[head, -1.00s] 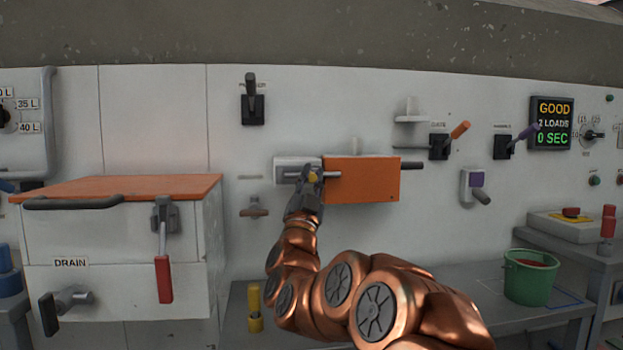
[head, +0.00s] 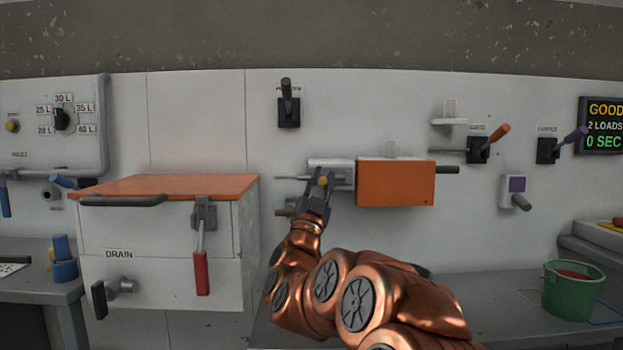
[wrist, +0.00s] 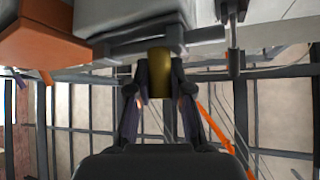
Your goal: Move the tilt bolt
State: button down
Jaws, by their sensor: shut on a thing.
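The tilt bolt is a thin grey rod (head: 289,177) with a yellow knob (head: 323,180), in front of a pale grey housing (head: 343,165) on the white panel. Its rod sticks out to the left of the housing. My gripper (head: 321,184) is shut on the yellow knob, which also shows between the fingers in the wrist view (wrist: 160,72). The orange box (head: 396,182) is just right of the housing. No rod shows across the box's front. My fingers hide part of the bolt.
Left is a white cabinet with an orange lid (head: 170,186) and red-handled latch (head: 201,270). A black lever (head: 288,105) is above the housing. A green bucket (head: 572,295) stands on the bench at right. The panel between cabinet and housing is mostly clear.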

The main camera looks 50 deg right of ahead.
jog(key=shift+w+a, duration=0.15)
jog(key=shift+w, duration=0.05)
jog(key=c, duration=1.2)
grip_release()
jog(key=shift+o, duration=0.8)
jog(key=shift+a+f, duration=0.1)
jog(key=v, duration=0.7)
jog(key=shift+s, duration=0.15)
jog(key=shift+f, duration=0.1)
